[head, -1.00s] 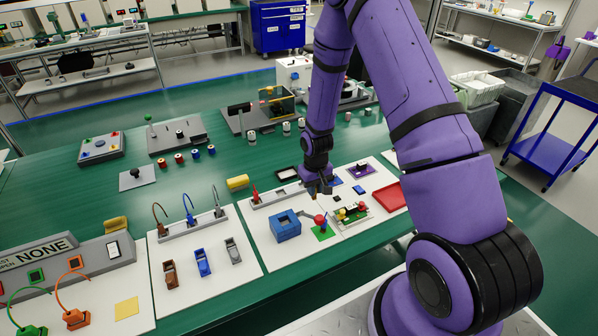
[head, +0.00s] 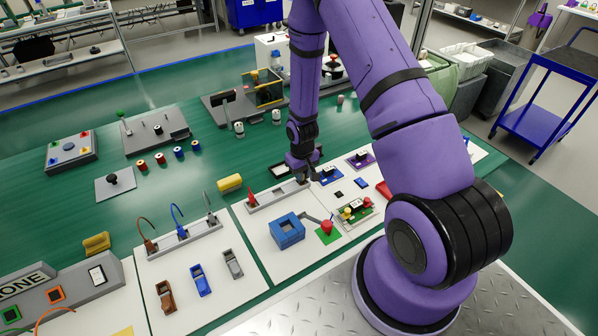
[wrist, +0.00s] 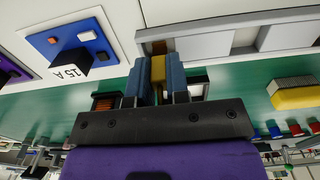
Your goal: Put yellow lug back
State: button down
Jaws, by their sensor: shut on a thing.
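My gripper (head: 304,172) is over the right end of a long grey tray (head: 266,199) on a white board. In the wrist view its blue fingers (wrist: 156,75) are shut on a small yellow piece, the yellow lug (wrist: 158,68). The lug points toward an end compartment of the grey tray (wrist: 205,46). A small orange-brown patch shows just beyond the lug. I cannot tell whether the lug touches the tray. In the head view the lug is hidden by the gripper.
A blue fuse board marked 15 A (wrist: 72,42) lies close beside the fingers. A blue box (head: 287,230), a red ball (head: 326,226) and a green board with yellow parts (head: 354,209) stand in front. A yellow block (head: 230,183) lies on the green bench behind the tray.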

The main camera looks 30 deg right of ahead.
jog(key=c, duration=1.1)
grip_release()
jog(key=s+a+r+t, duration=0.1)
jog(key=s+a+r, duration=0.15)
jog(key=r, duration=1.55)
jog(key=s+a+r+t, duration=0.15)
jog(key=s+r, duration=0.25)
jog(key=r, duration=1.4)
jog(key=s+a+r+t, duration=0.2)
jog(key=s+a+r, duration=0.1)
jog(key=s+r, duration=1.1)
jog(key=s, duration=0.5)
jog(key=shift+s+r+t, duration=0.15)
jog(key=shift+r+t, duration=0.05)
jog(key=shift+t, duration=0.15)
